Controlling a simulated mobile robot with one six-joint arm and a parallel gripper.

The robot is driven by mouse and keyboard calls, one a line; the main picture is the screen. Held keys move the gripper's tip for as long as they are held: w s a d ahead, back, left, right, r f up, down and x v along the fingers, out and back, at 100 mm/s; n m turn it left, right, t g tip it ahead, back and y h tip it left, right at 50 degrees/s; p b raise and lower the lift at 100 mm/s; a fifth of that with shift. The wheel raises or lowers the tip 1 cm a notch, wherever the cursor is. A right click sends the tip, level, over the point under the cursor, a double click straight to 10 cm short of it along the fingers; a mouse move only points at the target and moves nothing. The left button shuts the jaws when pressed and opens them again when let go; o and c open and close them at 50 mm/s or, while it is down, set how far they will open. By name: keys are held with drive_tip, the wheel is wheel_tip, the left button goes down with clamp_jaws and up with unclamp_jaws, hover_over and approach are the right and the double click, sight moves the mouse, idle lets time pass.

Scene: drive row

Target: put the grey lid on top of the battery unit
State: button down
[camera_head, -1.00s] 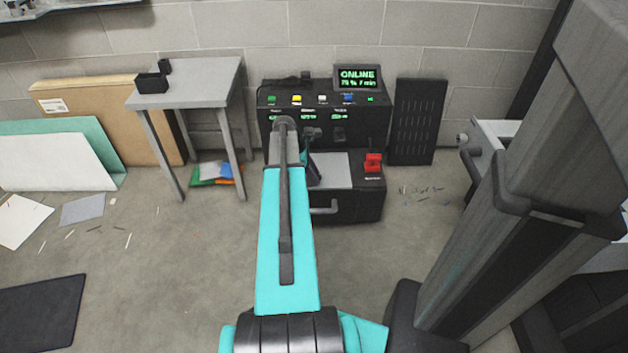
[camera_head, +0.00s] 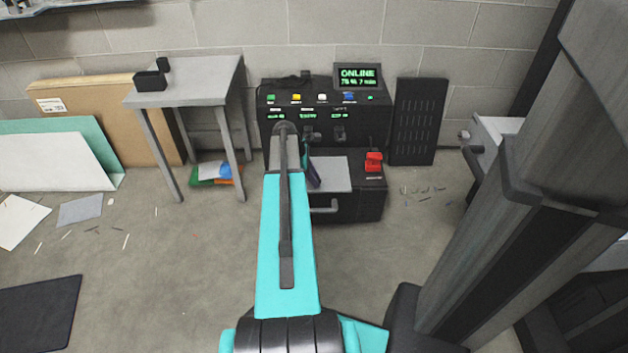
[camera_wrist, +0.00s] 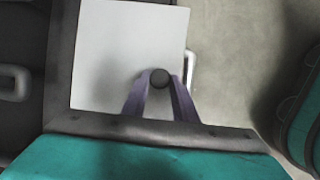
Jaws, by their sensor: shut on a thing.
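The grey lid (camera_head: 336,173) is a pale flat square plate with a dark round knob. It lies level over the low front part of the black battery unit (camera_head: 355,207), left of a red switch. I cannot tell whether it rests on the unit or hovers just above it. In the wrist view the lid (camera_wrist: 110,45) fills the upper middle. My gripper (camera_wrist: 160,85) is shut on its knob with two purple-grey fingers. In the head view my gripper (camera_head: 313,176) is partly hidden by my teal arm.
The unit's back panel carries a green display (camera_head: 358,77) reading ONLINE. The red switch (camera_head: 373,162) stands close to the lid's right edge. A handle (camera_head: 325,207) sticks out in front. A grey table (camera_head: 205,88) stands left, and a dark slotted panel (camera_head: 418,120) leans right.

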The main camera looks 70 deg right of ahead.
drive_tip(key=c, duration=1.4)
unclamp_jaws()
drive_tip(key=shift+c, duration=0.2)
drive_tip(key=p+v, duration=0.4)
drive_tip(key=v, duration=0.8)
